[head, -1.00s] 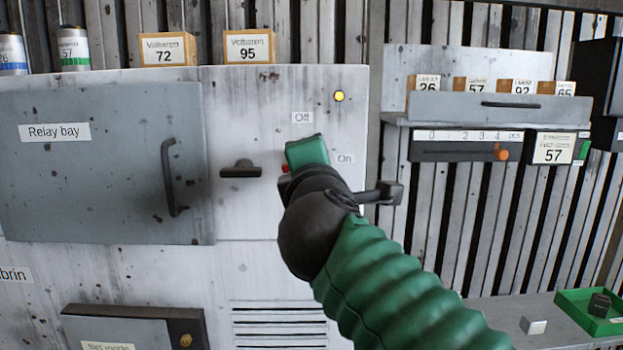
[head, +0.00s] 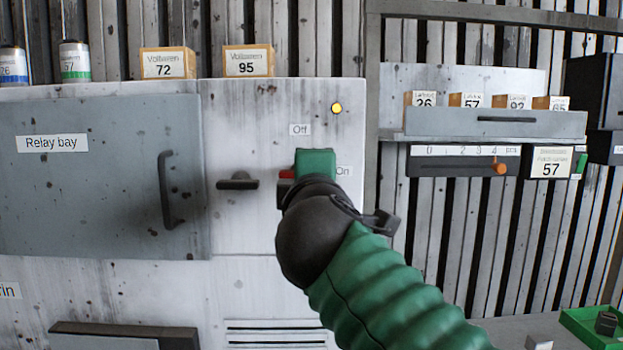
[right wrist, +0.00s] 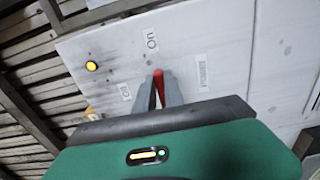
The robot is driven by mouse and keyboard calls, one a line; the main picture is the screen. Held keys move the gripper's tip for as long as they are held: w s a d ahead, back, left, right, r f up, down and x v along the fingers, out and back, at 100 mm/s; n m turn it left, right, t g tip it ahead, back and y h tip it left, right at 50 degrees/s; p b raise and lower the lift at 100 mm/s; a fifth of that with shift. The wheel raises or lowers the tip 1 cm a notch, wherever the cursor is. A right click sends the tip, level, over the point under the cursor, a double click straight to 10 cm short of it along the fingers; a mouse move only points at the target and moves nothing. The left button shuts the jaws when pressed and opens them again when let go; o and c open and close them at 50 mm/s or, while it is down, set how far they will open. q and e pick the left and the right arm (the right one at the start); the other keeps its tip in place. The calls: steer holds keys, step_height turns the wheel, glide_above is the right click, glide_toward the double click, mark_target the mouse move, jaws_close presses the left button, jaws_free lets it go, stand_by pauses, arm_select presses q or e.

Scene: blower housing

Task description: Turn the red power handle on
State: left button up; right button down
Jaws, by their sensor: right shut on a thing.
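The red power handle (right wrist: 158,84) is on the pale cabinet front. In the right wrist view it stands between the two grey fingers of my right gripper (right wrist: 159,92), which is shut on it. In the head view the green and black right gripper (head: 315,164) covers most of the handle; only a small red part (head: 287,174) shows at its left side. The "Off" label (head: 300,130) is above the gripper, and the "On" label (head: 343,171) is just to its right. The handle's exact angle is hard to tell. My left gripper is not in view.
A lit yellow lamp (head: 337,108) is above the labels. A dark knob (head: 237,181) and the relay bay door (head: 95,175) with its handle are to the left. A shelf with an orange slider (head: 500,168) and a green tray (head: 590,325) are to the right.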

steer(key=c, duration=1.4)
jaws_free()
steer(key=shift+a+f, duration=0.1)
steer(key=shift+f, duration=0.2)
steer(key=shift+c, duration=0.2)
steer(key=shift+w, duration=0.1)
steer(key=shift+r, duration=0.1)
steer(key=s+b, duration=0.3)
steer(key=s, duration=1.3)
steer(key=shift+s+b, duration=0.4)
steer(key=shift+a, duration=0.1)
